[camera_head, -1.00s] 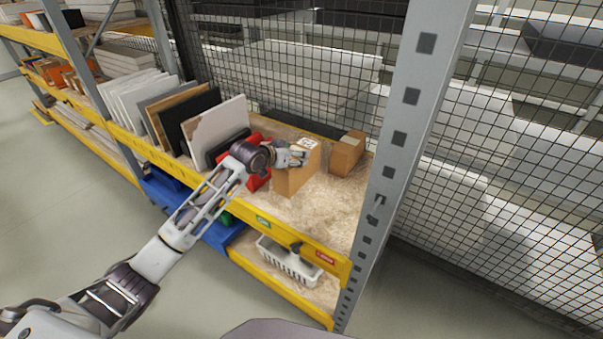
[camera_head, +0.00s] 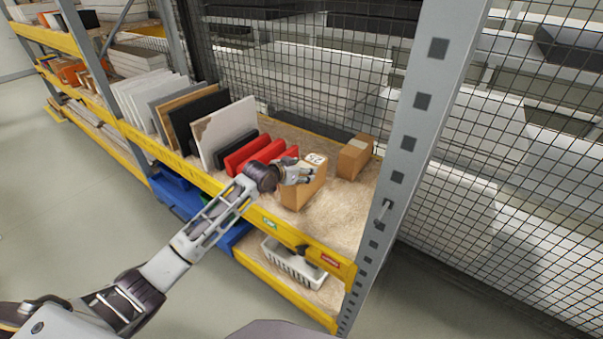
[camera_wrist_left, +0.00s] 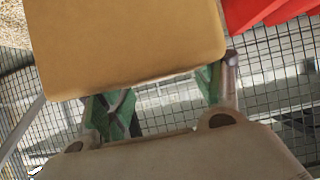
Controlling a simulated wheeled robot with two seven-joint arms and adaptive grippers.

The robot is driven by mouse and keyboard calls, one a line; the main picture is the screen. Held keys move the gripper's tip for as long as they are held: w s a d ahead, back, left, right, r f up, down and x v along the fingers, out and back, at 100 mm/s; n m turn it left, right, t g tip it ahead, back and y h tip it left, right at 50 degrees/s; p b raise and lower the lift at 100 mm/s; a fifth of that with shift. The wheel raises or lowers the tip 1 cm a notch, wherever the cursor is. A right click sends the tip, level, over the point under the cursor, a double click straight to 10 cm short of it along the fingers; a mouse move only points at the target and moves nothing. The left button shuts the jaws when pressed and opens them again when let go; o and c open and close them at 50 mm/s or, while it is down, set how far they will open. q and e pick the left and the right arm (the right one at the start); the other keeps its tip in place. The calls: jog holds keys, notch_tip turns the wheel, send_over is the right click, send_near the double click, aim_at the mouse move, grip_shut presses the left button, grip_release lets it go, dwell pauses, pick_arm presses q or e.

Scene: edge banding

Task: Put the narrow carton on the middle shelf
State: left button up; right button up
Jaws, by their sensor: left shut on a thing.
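My left gripper (camera_head: 300,172) reaches over the middle shelf from the front and is shut on a narrow brown carton (camera_head: 302,192), which has a white printed label on top. The carton is roughly upright, over the shelf's bare tan board (camera_head: 337,212). I cannot tell whether its base touches the board. In the left wrist view the carton (camera_wrist_left: 125,40) fills the upper middle, and the green-padded fingers (camera_wrist_left: 160,102) show at its lower edge. My right gripper is not in view.
Another brown carton (camera_head: 355,157) stands behind and right. Red items (camera_head: 262,152) and upright panels (camera_head: 222,130) stand to the left. A grey post (camera_head: 410,140) bounds the right, a yellow beam (camera_head: 300,246) the front, wire mesh (camera_head: 300,75) the back. A white basket (camera_head: 292,264) sits below.

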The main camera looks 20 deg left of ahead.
pick_arm(q)
jog(key=shift+f, duration=0.55)
jog(key=shift+f, duration=0.1)
jog(key=o, duration=1.7)
jog(key=shift+o, duration=0.2)
jog(key=v, duration=1.2)
